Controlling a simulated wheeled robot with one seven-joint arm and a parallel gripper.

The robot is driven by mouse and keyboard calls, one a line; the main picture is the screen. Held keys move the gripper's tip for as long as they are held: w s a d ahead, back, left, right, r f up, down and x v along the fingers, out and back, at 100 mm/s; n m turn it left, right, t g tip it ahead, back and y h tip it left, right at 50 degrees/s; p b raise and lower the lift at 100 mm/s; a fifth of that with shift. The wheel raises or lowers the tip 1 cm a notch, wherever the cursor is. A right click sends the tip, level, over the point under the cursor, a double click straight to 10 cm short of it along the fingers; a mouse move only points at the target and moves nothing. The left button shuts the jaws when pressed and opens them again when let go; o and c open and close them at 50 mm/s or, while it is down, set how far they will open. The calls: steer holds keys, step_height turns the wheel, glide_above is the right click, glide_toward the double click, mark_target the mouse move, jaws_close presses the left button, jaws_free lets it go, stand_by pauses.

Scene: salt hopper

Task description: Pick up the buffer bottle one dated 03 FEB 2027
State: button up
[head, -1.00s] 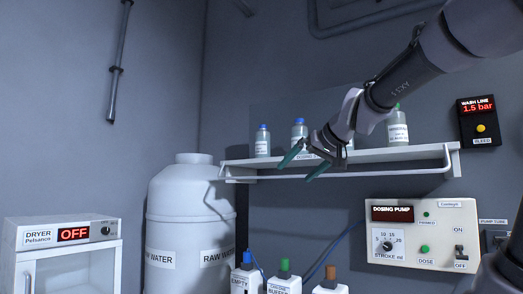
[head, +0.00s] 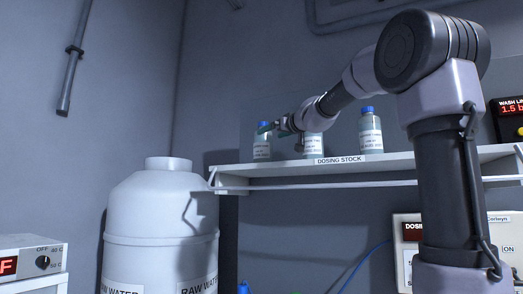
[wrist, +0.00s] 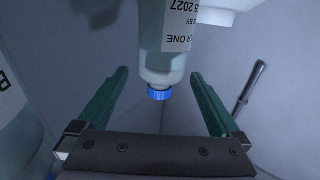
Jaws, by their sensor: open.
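My gripper (head: 268,127) is open at the leftmost bottle on the shelf in the head view. In the wrist view its two green fingers (wrist: 160,74) stand either side of a blue-capped bottle (wrist: 165,60), seen upside down. Its label reads in part "ER ONE", "BY" and "2027"; the day and month are cut off. The fingertips are apart from the bottle sides, and I cannot tell how far between them it sits. In the head view this bottle (head: 262,150) stands upright, its top partly behind the fingers.
Two more bottles stand to the right on the "DOSING STOCK" shelf (head: 340,161): a middle bottle (head: 313,148) partly behind my wrist, and a blue-capped right bottle (head: 371,135). A neighbouring bottle (wrist: 12,110) fills the wrist view's left edge. A white raw water tank (head: 160,220) stands below left.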

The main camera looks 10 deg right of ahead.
mark_target(269, 135)
steer(key=x, duration=0.4)
steer(key=shift+w+f, duration=0.1)
steer(key=x, duration=0.5)
steer(key=shift+a+f, duration=0.2)
steer(key=shift+f, duration=0.15)
steer(key=c, duration=1.5)
jaws_close()
steer(key=shift+r, duration=0.2)
